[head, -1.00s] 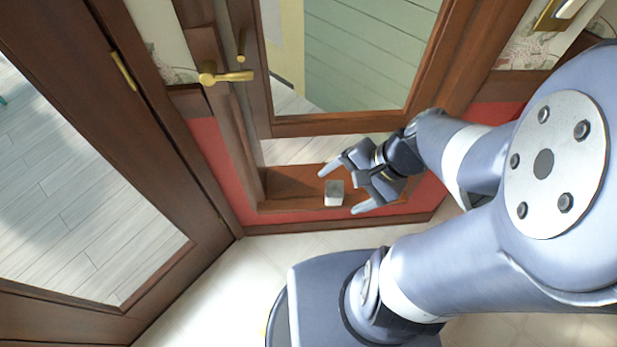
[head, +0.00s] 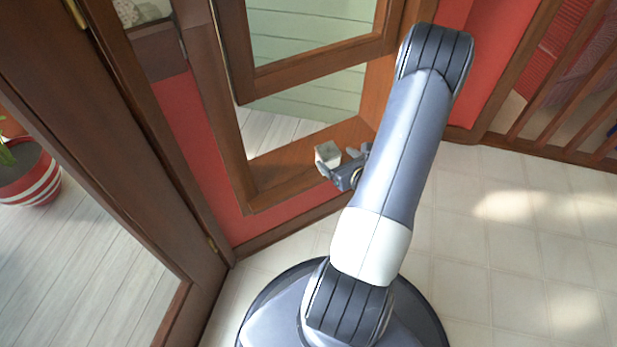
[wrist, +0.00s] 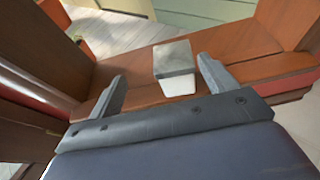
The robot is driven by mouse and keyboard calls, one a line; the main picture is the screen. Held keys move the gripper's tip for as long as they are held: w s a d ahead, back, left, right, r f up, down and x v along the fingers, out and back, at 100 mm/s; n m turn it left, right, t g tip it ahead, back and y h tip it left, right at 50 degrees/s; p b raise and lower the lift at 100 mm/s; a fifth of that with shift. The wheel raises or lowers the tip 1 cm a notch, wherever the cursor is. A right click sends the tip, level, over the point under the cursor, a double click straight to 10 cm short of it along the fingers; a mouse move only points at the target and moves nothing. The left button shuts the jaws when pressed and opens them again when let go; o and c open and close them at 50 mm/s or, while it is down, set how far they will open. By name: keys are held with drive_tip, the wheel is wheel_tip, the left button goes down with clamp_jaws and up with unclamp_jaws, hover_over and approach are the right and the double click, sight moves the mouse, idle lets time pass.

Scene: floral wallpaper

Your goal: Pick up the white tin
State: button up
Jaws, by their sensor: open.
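The white tin (head: 328,154) is a small pale box with a greyish top. It stands on the brown wooden window sill in the head view. In the wrist view the white tin (wrist: 175,68) lies beyond and between the lines of my two fingers, nearer the right fingertip. My gripper (wrist: 160,82) is open and empty, with its fingers pointing toward the tin. In the head view my gripper (head: 342,165) is beside the tin, partly hidden by my arm. I cannot tell whether a finger touches the tin.
The wooden sill (head: 285,172) runs below an open window sash (head: 322,56). A red wall (head: 192,135) lies under and beside it. A wood-framed door (head: 120,130) stands at the left, with a striped pot (head: 38,185) beyond. The tiled floor (head: 500,250) at the right is clear.

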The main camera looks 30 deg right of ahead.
sight(329, 150)
drive_tip(key=shift+d+f+m+h, duration=0.2)
drive_tip(key=shift+f+m, duration=0.05)
drive_tip(key=shift+f, duration=0.3)
drive_tip(key=shift+d+f+m+h, duration=0.15)
drive_tip(key=shift+f+m+h, duration=0.1)
drive_tip(key=shift+f, duration=0.25)
drive_tip(key=b+x, duration=0.1)
drive_tip(key=x, duration=0.3)
drive_tip(key=shift+w+f, duration=0.1)
drive_tip(key=shift+w, duration=0.15)
drive_tip(key=shift+d+r+b+x, duration=0.15)
drive_tip(key=shift+b+x, duration=0.4)
drive_tip(key=shift+x, duration=0.8)
drive_tip(key=shift+d+r+b+x, duration=0.1)
drive_tip(key=shift+b+x, duration=0.4)
drive_tip(key=shift+x, duration=0.9)
drive_tip(key=shift+c, duration=0.2)
drive_tip(key=c, duration=1.2)
